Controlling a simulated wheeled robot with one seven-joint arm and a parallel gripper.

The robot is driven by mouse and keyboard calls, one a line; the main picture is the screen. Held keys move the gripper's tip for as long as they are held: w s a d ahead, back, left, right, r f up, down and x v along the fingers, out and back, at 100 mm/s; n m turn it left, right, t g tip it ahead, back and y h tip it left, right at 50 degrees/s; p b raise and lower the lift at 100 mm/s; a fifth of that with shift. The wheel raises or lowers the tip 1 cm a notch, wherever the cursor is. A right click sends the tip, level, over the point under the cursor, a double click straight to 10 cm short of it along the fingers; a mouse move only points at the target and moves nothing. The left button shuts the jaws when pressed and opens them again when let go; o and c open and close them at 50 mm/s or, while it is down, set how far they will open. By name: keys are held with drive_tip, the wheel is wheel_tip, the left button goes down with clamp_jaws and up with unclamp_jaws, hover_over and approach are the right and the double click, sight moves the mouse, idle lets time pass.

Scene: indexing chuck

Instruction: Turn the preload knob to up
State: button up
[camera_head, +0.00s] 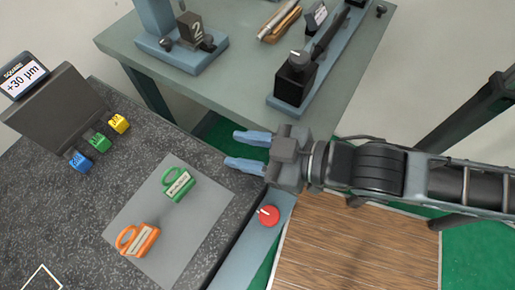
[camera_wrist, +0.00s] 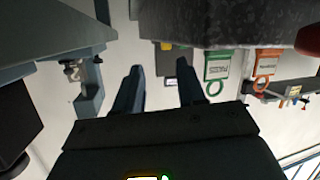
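A red round knob (camera_head: 268,215) with a white pointer mark sits on the blue-grey strip along the granite table's right edge. I take it for the preload knob, but no label on it is readable. Its pointer is toward the upper left in the head view. My gripper (camera_head: 232,148) is open and empty, above and a little left of the knob in the head view, apart from it. Its two blue-grey fingers also show spread in the wrist view (camera_wrist: 157,66). A red rounded part (camera_wrist: 309,40) is cut off at the right edge there; it may be the knob.
The granite table (camera_head: 75,215) holds a grey mat (camera_head: 205,222) with a green tag (camera_head: 178,184) and an orange tag (camera_head: 138,240). Blue, green and yellow blocks stand by a display (camera_head: 24,78). A grey-green bench (camera_head: 240,75) with fixtures lies behind my gripper.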

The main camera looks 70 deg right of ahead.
drive_tip(key=shift+s, duration=1.25)
drive_tip(key=shift+o, duration=0.2)
drive_tip(key=shift+o, duration=1.2)
